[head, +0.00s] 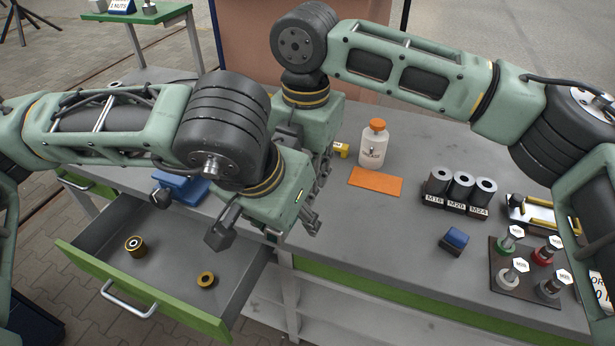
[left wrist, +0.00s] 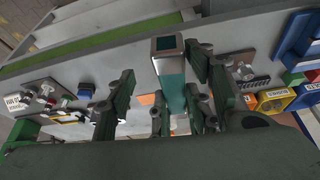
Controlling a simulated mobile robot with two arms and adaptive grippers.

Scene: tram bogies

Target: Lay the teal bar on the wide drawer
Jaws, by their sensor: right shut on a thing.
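The teal bar (left wrist: 172,88), with a pale square end, stands out between dark fingers in the left wrist view. In the head view I cannot make it out behind the grippers. My right gripper (head: 322,170) is over the bench, partly hidden behind my left one, and is shut on the bar. My left gripper (head: 266,226) is lower and nearer, its fingers spread wide; in its wrist view they are on both sides of the bar, apparently without closing on it. An open grey drawer (head: 97,262) with a green front lies at lower left; a brass-coloured roller and ring are in it.
On the bench (head: 350,235) are a white bottle (head: 373,148) with an orange cap, an orange plate (head: 375,182), black sockets (head: 461,188), a blue block (head: 455,239) and a bolt stand (head: 525,285). A blue object (head: 182,187) is beyond the drawer.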

